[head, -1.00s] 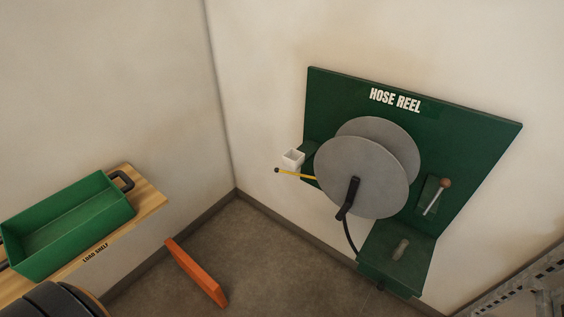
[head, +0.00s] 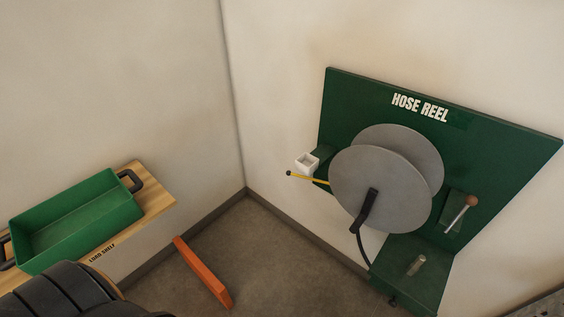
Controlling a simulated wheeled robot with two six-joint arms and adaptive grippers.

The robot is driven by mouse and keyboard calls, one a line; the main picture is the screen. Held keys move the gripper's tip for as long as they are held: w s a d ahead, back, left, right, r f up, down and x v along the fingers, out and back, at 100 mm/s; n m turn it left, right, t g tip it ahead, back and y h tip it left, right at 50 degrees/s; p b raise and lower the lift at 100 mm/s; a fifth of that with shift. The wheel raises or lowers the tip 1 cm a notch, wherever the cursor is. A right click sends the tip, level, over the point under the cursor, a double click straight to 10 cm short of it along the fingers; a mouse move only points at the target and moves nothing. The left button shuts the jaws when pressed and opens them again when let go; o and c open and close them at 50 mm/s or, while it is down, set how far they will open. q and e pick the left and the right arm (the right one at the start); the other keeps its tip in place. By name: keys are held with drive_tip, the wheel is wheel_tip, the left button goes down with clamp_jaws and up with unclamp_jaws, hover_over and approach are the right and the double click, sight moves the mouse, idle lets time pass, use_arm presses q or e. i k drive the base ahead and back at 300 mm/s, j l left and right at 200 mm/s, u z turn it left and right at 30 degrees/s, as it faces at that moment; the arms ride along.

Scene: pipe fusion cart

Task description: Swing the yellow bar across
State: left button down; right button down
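The yellow bar (head: 309,179) is a thin rod with a dark knob at its left end. It sticks out to the left from behind the grey hose reel (head: 380,187), just below a small white square cup (head: 307,162). The reel is mounted on a green panel (head: 485,150) marked HOSE REEL. The bar's right end is hidden behind the reel disc. Neither of my grippers is in view. A dark, ribbed arm part of mine shows at the bottom left, well away from the bar.
A green tray (head: 75,222) with black handles stands on the wooden load shelf (head: 151,200) at left. An orange beam (head: 203,272) lies near the floor. A lever with a brown knob (head: 471,201) is on the panel's right. A green ledge (head: 425,270) juts out below.

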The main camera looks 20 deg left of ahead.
sight(288, 173)
drive_tip(key=i+j, duration=0.25)
drive_tip(key=i, duration=0.15)
drive_tip(key=i+j, duration=0.25)
drive_tip(key=i, duration=0.15)
drive_tip(key=i+j+u, duration=0.1)
drive_tip(key=i+j, duration=0.2)
drive_tip(key=i, duration=0.05)
